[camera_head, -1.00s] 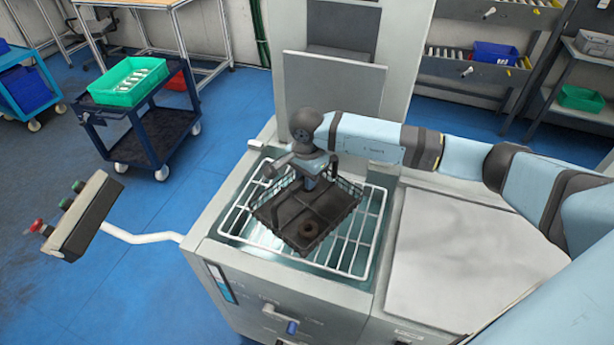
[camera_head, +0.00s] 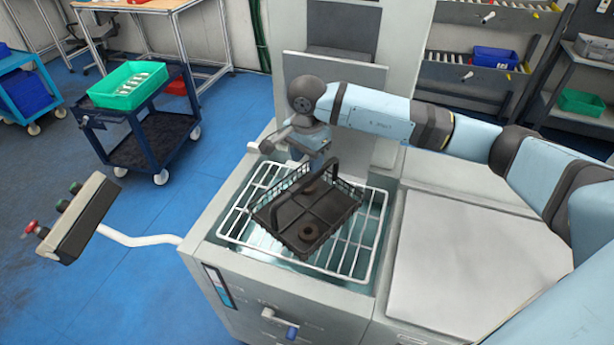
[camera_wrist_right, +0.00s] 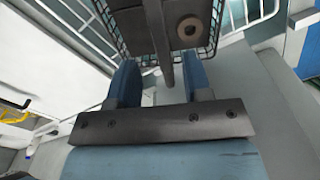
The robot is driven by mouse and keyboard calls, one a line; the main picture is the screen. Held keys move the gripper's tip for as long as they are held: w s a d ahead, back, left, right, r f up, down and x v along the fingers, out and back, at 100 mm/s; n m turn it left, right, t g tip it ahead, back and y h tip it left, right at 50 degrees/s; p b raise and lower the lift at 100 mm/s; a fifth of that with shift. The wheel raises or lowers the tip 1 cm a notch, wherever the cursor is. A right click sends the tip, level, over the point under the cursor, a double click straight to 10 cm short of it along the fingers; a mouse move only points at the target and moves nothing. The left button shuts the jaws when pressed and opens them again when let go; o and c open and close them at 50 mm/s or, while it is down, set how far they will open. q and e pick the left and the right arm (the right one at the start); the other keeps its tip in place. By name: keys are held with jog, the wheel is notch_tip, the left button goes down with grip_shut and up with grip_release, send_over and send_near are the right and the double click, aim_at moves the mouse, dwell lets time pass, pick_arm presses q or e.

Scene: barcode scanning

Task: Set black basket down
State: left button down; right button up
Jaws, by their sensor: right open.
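The black basket (camera_head: 318,220) rests on the white wire rack (camera_head: 237,222) in the machine's recessed bay, turned at an angle to the rack. My left gripper is not in view.
A grey machine housing (camera_head: 335,95) stands behind the bay. A flat light lid (camera_head: 480,255) lies to the right. A control box (camera_head: 78,215) on a white arm juts out at left. A dark cart (camera_head: 150,135) carries a green bin (camera_head: 128,85) beyond it.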

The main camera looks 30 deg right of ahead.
notch_tip(320, 180, up, 5)
jog(key=shift+f+b, duration=0.1)
jog(key=shift+b, duration=0.25)
jog(key=shift+s, duration=0.1)
dwell(0.3)
